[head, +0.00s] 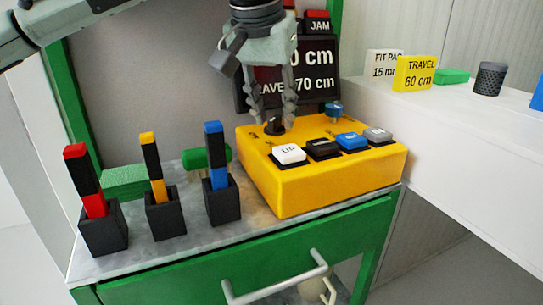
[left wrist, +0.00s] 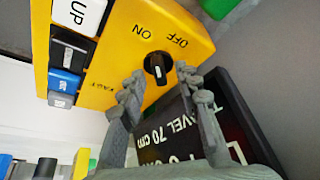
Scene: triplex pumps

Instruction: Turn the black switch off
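The black switch (left wrist: 158,68) is a round knob with a raised grip on the yellow control box (head: 330,184). In the left wrist view it sits by the printed words ON and OFF, with a white mark on the lower part of its grip. In the head view the switch (head: 273,125) is partly hidden by the fingers. My left gripper (head: 271,113) points down over it, fingers apart. In the left wrist view the gripper (left wrist: 160,78) has one fingertip on each side of the switch, with gaps visible; contact cannot be told. My right gripper is out of view.
White UP (head: 289,153), black, blue (head: 351,140) and grey buttons line the box's front. A blue knob (head: 334,109) stands behind. A display (head: 310,85) rises close behind the gripper. Black holders with red, yellow and blue pieces (head: 217,165) stand left. A white shelf lies right.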

